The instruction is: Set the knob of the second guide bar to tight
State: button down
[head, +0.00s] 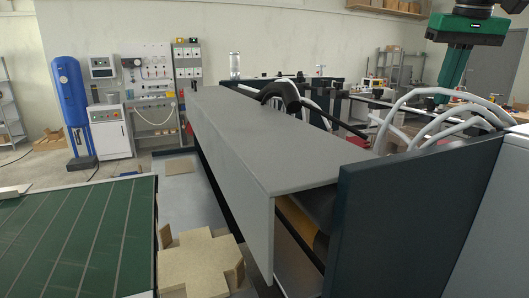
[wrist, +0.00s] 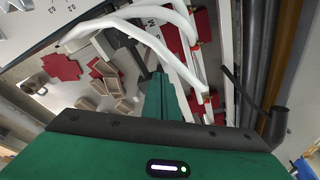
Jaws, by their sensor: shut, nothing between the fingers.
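My gripper (head: 448,84) is at the upper right of the head view, green, pointing down above the white hoses at the machine's right end. In the wrist view its fingers (wrist: 158,78) are together with nothing between them. Long rails (wrist: 188,80) with red parts (wrist: 203,28) run beside the fingers in the wrist view. I cannot tell which of these are guide bars. The second guide bar's knob cannot be made out in either view, so its setting cannot be read.
White hoses (head: 425,112) arch close to my gripper; they also cross the wrist view (wrist: 135,30). A long grey cover (head: 235,130) and a dark end panel (head: 400,215) stand in front. Cardboard blanks (head: 200,265) lie beside a green slatted surface (head: 75,235) at lower left.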

notch_tip(320, 180, up, 6)
jog(key=shift+f, duration=0.15)
dwell(0.3)
jog(key=shift+s, duration=0.1)
